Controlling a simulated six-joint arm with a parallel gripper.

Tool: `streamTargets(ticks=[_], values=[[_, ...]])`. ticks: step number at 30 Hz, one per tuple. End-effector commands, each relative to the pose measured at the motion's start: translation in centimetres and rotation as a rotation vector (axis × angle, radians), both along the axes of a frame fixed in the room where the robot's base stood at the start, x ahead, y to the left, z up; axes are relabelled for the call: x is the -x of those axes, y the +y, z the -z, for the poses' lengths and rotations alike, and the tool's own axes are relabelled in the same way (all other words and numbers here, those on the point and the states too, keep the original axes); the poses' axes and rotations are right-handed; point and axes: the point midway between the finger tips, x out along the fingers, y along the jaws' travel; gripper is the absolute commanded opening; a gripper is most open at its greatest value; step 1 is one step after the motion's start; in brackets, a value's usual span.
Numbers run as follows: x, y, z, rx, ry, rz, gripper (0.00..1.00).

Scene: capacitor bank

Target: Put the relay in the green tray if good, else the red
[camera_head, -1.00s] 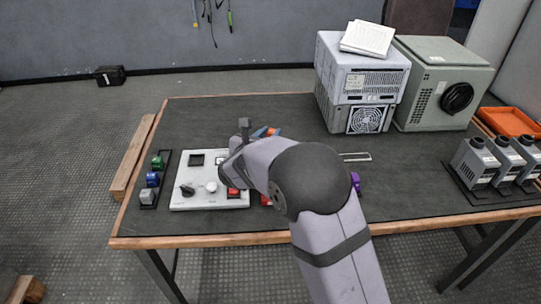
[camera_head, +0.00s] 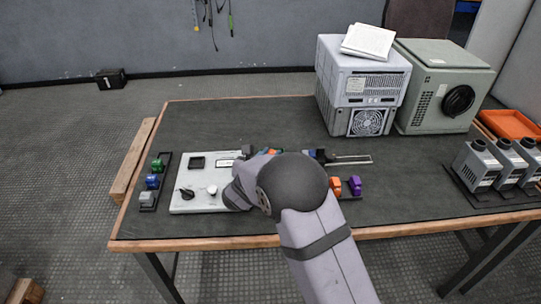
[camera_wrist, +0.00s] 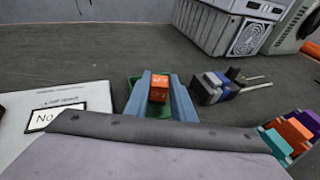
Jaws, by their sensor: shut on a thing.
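In the wrist view, the two blue-grey fingers of my gripper (camera_wrist: 159,91) are shut on an orange relay (camera_wrist: 158,84) with pale markings on it. The green tray (camera_wrist: 131,92) shows beside and below the left finger. The fingers hide much of it, and I cannot tell whether the relay touches its floor. In the head view, my arm covers most of the gripper and the tray. I cannot make out a red tray in the current frames. The test panel (camera_head: 183,207) has a display (camera_wrist: 50,116) starting with "NO"; my arm hides the rest.
Right of the green tray lies a blue-and-grey item with two rods (camera_wrist: 222,83). Further right are orange (camera_head: 335,184) and purple (camera_head: 354,184) blocks. Coloured blocks stand in a rack (camera_head: 162,187) at far left. Big cabinets (camera_head: 360,88) stand at the back. The back-left mat is clear.

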Motion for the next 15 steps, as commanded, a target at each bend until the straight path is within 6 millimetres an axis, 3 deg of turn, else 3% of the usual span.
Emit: streamTargets(ticks=[8,9,11,15], values=[[-0.01,0.01,0.39,0.0,0.0,0.0,0.01],[-0.01,0.0,0.32,0.0,0.0,0.0,0.28],[0.0,0.0,0.27,0.0,0.0,0.0,0.41],[0.0,0.0,0.27,0.0,0.001,0.0,0.41]])
